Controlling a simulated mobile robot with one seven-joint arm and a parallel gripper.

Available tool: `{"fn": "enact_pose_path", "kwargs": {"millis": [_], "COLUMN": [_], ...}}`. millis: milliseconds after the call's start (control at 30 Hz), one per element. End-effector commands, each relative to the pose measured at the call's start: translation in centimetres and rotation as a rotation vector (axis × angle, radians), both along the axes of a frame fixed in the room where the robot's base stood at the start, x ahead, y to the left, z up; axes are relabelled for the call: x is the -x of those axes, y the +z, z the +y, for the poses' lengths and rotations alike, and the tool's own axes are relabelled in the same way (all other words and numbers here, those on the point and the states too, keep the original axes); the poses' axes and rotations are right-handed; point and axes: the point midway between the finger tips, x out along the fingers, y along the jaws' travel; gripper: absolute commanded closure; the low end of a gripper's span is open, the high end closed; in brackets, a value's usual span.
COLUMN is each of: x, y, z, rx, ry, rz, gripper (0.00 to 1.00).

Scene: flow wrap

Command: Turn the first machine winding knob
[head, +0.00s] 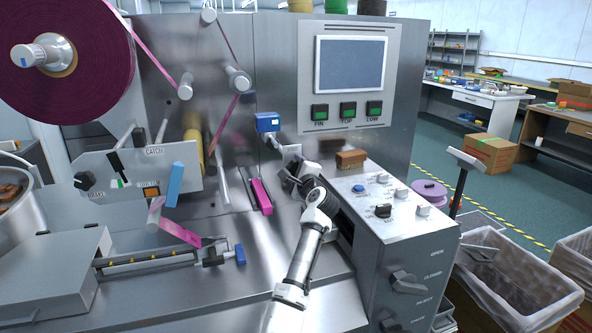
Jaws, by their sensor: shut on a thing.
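My arm reaches up from the bottom middle of the head view to my gripper (294,172), which is at the steel machine (268,65), left of the control console. The gripper is shut on a small part there, which I take to be the winding knob. The fingers and wrist hide most of that part, so its shape and angle cannot be told. A blue block on a metal fitting (267,122) is just above and left of the gripper. A magenta strip (261,195) lies below and left of it.
A screen panel (350,70) rises behind. A purple film roll (90,60) is at upper left. Lined bins (500,270) stand at right.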

Motion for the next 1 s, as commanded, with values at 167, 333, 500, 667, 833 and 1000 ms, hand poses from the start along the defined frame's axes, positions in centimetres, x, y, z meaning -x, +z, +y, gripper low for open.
{"fn": "enact_pose_path", "kwargs": {"millis": [167,333,500,667,833,1000], "x": [0.0,0.0,0.1,1.1,3.5,6.5], "y": [-0.1,-0.1,-0.1,-0.3,-0.4,-0.4], "z": [0.0,0.0,0.0,-0.4,-1.2,-2.2], "rx": [0.002,0.001,0.002,0.003,0.002,0.004], "ry": [0.001,0.000,0.000,-0.001,-0.002,-0.003], "rz": [0.001,0.001,-0.001,-0.001,-0.003,-0.003], "gripper": [0.30,0.26,0.26,0.26,0.26,0.26]}}
